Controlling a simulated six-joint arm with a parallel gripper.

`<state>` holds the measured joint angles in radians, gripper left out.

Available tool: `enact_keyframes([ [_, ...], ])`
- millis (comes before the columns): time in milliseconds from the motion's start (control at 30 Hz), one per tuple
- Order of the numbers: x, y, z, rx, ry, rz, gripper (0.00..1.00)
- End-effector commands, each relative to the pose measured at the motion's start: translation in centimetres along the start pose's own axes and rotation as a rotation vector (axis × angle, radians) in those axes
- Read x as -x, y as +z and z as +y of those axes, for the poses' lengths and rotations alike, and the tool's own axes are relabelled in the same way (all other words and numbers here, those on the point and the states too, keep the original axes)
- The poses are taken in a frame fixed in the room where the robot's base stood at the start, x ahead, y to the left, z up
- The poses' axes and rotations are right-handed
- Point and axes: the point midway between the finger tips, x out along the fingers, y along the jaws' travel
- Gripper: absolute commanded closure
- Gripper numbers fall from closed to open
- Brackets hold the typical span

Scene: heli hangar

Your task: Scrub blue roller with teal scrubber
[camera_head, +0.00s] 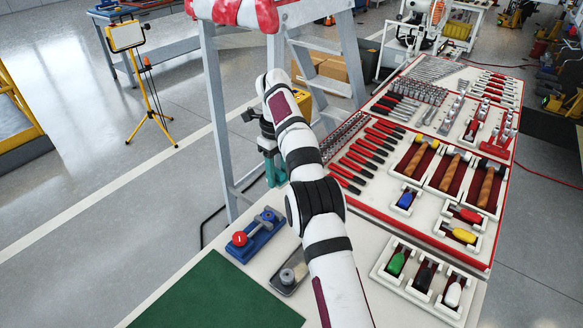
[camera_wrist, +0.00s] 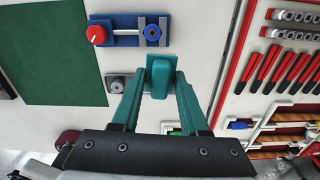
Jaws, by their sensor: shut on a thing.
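My gripper (camera_wrist: 161,92) has teal fingers and is shut on a teal block, the teal scrubber (camera_wrist: 160,70). In the head view my gripper (camera_head: 272,168) hangs above the back edge of the bench, and the scrubber cannot be told apart from the fingers there. A blue fixture (camera_head: 262,240) with a red knob, a metal rod and a blue roller-like end piece (camera_head: 268,215) lies on the bench, in front of the gripper. In the wrist view this blue end piece (camera_wrist: 153,32) is just above the scrubber in the picture, apart from it.
A grey round part in a metal holder (camera_head: 289,276) sits beside the fixture. A green mat (camera_head: 215,295) covers the near left bench. A red-edged tool tray (camera_head: 430,240) fills the right, with a small blue item (camera_head: 405,200) in a slot. A stepladder (camera_head: 217,110) stands behind.

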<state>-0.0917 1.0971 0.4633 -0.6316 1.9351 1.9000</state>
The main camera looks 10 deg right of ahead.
Motion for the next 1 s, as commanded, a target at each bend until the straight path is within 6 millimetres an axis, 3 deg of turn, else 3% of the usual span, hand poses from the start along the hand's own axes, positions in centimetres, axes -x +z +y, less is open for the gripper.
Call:
enact_keyframes([
  [100,-2.8,1.4,0.0,-0.309,0.002,-0.003,1.00],
  [300,-5.0,2.1,0.2,-0.586,0.004,-0.006,1.00],
  [700,-9.8,2.2,0.2,-0.604,0.004,-0.005,1.00],
  [1000,-10.9,2.3,0.2,-0.603,0.003,-0.007,1.00],
])
